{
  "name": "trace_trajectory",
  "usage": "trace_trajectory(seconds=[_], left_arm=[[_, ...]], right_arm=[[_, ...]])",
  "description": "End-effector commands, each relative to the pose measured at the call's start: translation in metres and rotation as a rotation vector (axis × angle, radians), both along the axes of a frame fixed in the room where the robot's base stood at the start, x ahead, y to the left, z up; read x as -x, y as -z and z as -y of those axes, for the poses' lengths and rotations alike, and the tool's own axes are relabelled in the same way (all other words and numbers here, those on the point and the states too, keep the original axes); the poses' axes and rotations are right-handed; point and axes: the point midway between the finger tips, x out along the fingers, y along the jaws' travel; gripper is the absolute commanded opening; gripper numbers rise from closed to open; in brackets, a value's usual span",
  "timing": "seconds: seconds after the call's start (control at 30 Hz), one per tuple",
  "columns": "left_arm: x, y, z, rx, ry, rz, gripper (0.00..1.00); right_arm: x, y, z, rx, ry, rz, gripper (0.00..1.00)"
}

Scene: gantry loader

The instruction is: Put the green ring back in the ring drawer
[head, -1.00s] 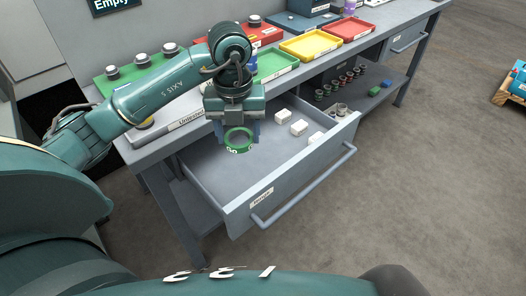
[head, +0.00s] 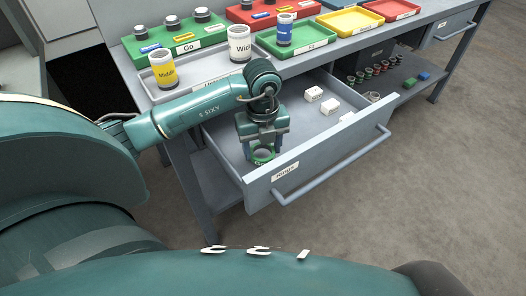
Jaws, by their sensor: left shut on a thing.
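The green ring (head: 263,157) is held in my left gripper (head: 262,147), which is shut on it and points down. Gripper and ring are inside the outline of the open drawer (head: 335,150), close behind its front wall at the left end. Whether the ring touches the drawer floor I cannot tell. The drawer has a label on its front and a long bar handle. My right gripper is not in view.
White blocks (head: 314,94) lie in the drawer, right of my gripper. On the bench above stand labelled cylinders (head: 240,44) and green, yellow (head: 350,20) and red trays. A lower shelf at right holds several small rings (head: 375,70). The drawer's middle floor is clear.

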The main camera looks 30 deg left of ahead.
Motion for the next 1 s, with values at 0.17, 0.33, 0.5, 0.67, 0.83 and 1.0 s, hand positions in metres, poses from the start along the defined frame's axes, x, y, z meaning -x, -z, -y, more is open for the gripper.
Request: trace_trajectory(seconds=[0.17, 0.33, 0.5, 0.67, 0.83, 1.0], left_arm=[[0.0, 0.021, 0.0, 0.001, 0.0, -0.001, 0.29], [0.0, 0.02, 0.0, 0.001, 0.0, 0.001, 0.29], [0.0, 0.024, 0.0, 0.0, 0.0, 0.0, 0.29], [0.0, 0.024, 0.0, -0.001, 0.0, -0.001, 0.7], [0.0, 0.023, 0.0, -0.001, 0.0, -0.001, 0.79], [0.0, 0.023, 0.0, -0.001, 0.0, -0.001, 0.79]], right_arm=[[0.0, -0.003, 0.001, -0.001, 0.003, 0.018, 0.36], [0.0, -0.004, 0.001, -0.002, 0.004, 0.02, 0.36], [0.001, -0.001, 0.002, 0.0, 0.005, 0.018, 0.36], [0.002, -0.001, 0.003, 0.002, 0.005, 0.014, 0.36], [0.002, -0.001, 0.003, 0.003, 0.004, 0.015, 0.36], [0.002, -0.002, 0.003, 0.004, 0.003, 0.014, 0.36]])
